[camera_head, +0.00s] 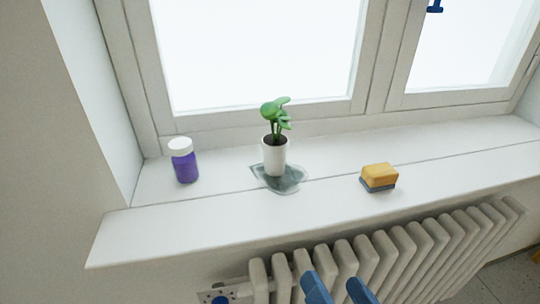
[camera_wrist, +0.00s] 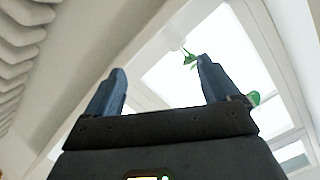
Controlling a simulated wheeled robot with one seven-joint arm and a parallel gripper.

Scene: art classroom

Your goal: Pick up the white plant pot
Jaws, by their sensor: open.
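The white plant pot (camera_head: 274,158) stands upright on the windowsill, with a green plant (camera_head: 276,114) growing from dark soil. A flat, clear, puddle-like patch (camera_head: 287,182) lies under and around its base. My gripper (camera_head: 339,286) shows at the bottom edge of the head view, in front of the radiator, below the sill and apart from the pot. In the wrist view my gripper (camera_wrist: 161,85) has its two blue fingers spread with nothing between them. Green leaves (camera_wrist: 190,60) show beyond the fingers there, and a whitish shape above them may be the pot.
A purple jar with a white lid (camera_head: 184,161) stands left of the pot. A yellow sponge with a dark base (camera_head: 379,177) lies to the right. The windowsill (camera_head: 200,223) has a protruding front edge above the radiator (camera_head: 400,258). Window frames (camera_head: 250,128) rise behind the pot.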

